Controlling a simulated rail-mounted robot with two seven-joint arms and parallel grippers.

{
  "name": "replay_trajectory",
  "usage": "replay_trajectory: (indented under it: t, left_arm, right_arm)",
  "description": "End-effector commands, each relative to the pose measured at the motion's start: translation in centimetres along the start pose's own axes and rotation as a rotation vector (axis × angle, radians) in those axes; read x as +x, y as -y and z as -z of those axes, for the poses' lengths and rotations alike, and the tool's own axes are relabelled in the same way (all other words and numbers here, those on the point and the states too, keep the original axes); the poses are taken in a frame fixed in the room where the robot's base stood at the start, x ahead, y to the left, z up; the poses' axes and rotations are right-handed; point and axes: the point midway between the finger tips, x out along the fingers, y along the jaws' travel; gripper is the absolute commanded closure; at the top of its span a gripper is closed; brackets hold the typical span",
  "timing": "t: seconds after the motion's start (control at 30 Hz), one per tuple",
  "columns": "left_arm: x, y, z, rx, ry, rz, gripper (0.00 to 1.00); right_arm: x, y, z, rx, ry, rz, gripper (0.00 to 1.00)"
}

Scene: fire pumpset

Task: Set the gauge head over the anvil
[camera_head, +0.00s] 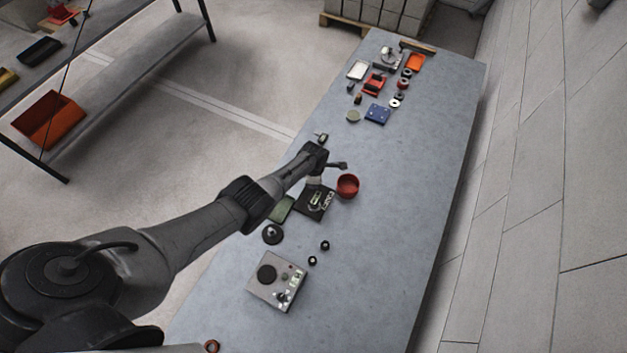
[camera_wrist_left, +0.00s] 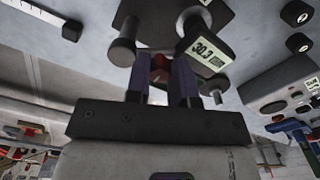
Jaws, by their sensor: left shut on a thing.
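The gauge head (camera_wrist_left: 205,50), a dark body with a lit digital display, is in front of my left gripper (camera_wrist_left: 160,68) in the left wrist view. The gripper's two dark fingers are shut on it, with a small red part between them. A round grey knob or cylinder (camera_wrist_left: 122,50) sits just left of the fingers. In the head view my left gripper (camera_head: 315,188) points down over a black mat (camera_head: 305,207), where small pale gauge parts show. I cannot clearly make out the anvil or the gap between it and the gauge head. My right gripper is not in view.
A red bowl (camera_head: 347,186) stands right of the mat, and a green pad (camera_head: 281,209) lies left of it. A dark disc (camera_head: 272,234), two black rings and a grey instrument box (camera_head: 277,282) are nearer. The bench's right side is clear.

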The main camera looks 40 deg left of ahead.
Motion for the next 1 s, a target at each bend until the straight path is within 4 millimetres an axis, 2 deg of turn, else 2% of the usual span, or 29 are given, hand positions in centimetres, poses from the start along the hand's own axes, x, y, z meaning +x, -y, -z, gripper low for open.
replay_trajectory:
  t: [0.2,0.23,0.47,0.77,0.87,1.0]
  left_arm:
    - [-0.2,-0.1,-0.1,-0.002,0.002,0.001,1.00]
    - [-0.2,-0.1,-0.1,-0.002,0.002,0.001,0.75]
    - [-0.1,0.0,0.0,0.000,0.001,0.000,0.53]
    - [-0.3,0.0,0.0,0.000,0.001,0.000,0.52]
    - [-1.3,-0.1,0.0,0.001,0.002,-0.002,0.52]
    - [-3.8,0.0,0.0,0.002,0.002,-0.003,0.52]
  right_arm:
    - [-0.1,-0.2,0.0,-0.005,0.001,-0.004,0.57]
    - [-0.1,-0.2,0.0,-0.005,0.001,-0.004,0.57]
    - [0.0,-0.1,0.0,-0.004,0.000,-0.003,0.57]
    - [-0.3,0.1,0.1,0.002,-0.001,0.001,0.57]
    - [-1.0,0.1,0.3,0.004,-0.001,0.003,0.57]
    - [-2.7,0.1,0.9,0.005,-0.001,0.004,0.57]
